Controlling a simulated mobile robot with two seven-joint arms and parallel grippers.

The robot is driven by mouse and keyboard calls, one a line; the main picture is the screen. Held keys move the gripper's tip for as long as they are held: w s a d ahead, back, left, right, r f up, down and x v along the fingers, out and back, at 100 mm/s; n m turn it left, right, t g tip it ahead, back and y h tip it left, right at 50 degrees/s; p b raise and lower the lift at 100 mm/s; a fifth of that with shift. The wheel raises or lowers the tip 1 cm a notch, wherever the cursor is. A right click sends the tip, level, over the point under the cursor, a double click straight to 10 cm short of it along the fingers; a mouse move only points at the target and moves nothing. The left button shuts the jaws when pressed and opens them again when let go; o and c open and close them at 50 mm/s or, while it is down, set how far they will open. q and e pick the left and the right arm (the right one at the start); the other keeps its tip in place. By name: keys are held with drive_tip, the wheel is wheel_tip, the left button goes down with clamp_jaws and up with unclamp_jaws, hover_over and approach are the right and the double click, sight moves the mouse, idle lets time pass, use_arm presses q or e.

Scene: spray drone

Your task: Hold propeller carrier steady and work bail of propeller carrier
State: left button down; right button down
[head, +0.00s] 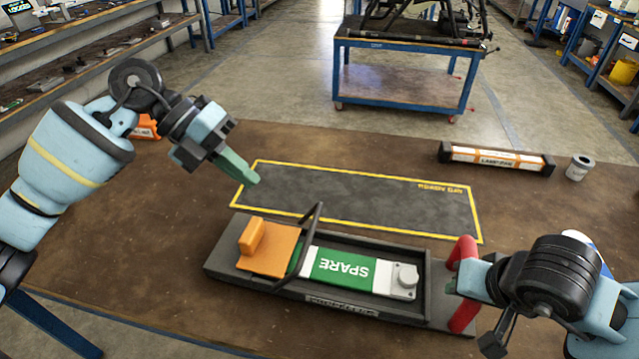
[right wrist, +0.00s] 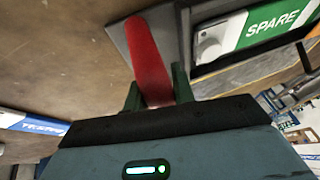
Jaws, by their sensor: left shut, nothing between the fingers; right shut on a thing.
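The propeller carrier (head: 220,262) is a long dark tray on the brown table. A green and white block labelled SPARE (head: 345,268) and an orange piece (head: 262,246) lie in it. Its dark bail (head: 312,228) stands up across the tray, left of the SPARE label. A red handle (head: 465,262) rises at the carrier's right end. My right gripper (head: 453,286) is shut on this handle; in the right wrist view the red handle (right wrist: 148,52) sits between the fingers. My left gripper (head: 254,181) is shut and empty, above the table behind the carrier, apart from the bail.
A yellow-bordered dark mat (head: 350,200) lies empty behind the carrier. A labelled lamp bar (head: 495,159) and a grey cup (head: 579,167) stand at the back right. An orange box (head: 146,127) is behind my left arm. A blue cart (head: 405,75) stands beyond the table.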

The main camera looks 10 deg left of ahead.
use_arm(q)
drive_tip(key=shift+a+r, duration=0.3)
use_arm(e)
drive_tip(key=shift+d, duration=0.1)
drive_tip(key=c, duration=1.1)
unclamp_jaws()
drive_tip(key=shift+r, duration=0.1)
drive_tip(key=v, duration=1.1)
drive_tip(key=shift+s+d+r, duration=0.1)
drive_tip(key=shift+s+r, duration=0.1)
drive_tip(key=shift+r, duration=0.15)
